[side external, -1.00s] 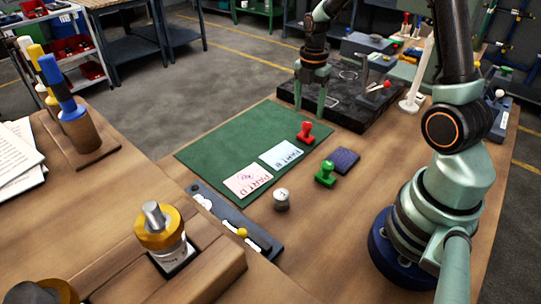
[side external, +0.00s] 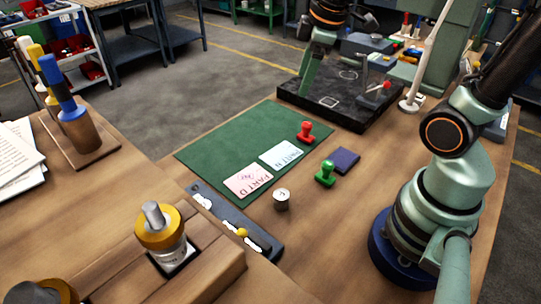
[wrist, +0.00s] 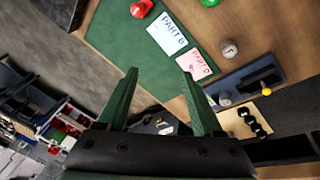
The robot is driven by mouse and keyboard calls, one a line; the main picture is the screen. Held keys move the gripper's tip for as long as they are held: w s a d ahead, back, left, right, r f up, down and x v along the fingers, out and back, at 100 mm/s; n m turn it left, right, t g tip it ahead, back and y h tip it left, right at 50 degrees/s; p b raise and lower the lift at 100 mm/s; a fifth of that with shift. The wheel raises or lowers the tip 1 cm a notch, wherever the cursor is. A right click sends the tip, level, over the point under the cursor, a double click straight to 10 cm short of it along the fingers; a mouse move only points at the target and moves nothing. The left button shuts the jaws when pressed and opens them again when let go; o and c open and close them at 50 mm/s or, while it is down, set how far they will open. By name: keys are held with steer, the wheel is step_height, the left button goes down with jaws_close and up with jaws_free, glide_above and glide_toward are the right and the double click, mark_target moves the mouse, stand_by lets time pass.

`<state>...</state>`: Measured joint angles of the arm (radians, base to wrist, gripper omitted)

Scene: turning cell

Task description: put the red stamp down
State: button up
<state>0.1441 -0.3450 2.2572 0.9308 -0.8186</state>
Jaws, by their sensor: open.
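The red stamp (side external: 306,131) stands upright on the green mat (side external: 218,148), near the mat's right edge by the PART B card (side external: 281,157). In the wrist view the red stamp (wrist: 141,8) shows at the top edge, partly cut off. My gripper (wrist: 160,73) is open, with nothing between its fingers.
A green stamp (side external: 325,173) and a dark blue pad (side external: 345,159) stand right of the mat. A small grey cylinder (side external: 281,199) is in front. A black tray (side external: 331,110) lies behind. A dark rack (side external: 221,214) lines the near mat edge.

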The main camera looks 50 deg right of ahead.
steer(key=s+a+r+m+t, duration=0.1)
steer(key=s+a+m+t, duration=0.1)
steer(key=s+a+m, duration=0.2)
steer(key=shift+s+a+r+m, duration=0.15)
steer(key=shift+a+r+m, duration=0.25)
steer(key=shift+m, duration=1.5)
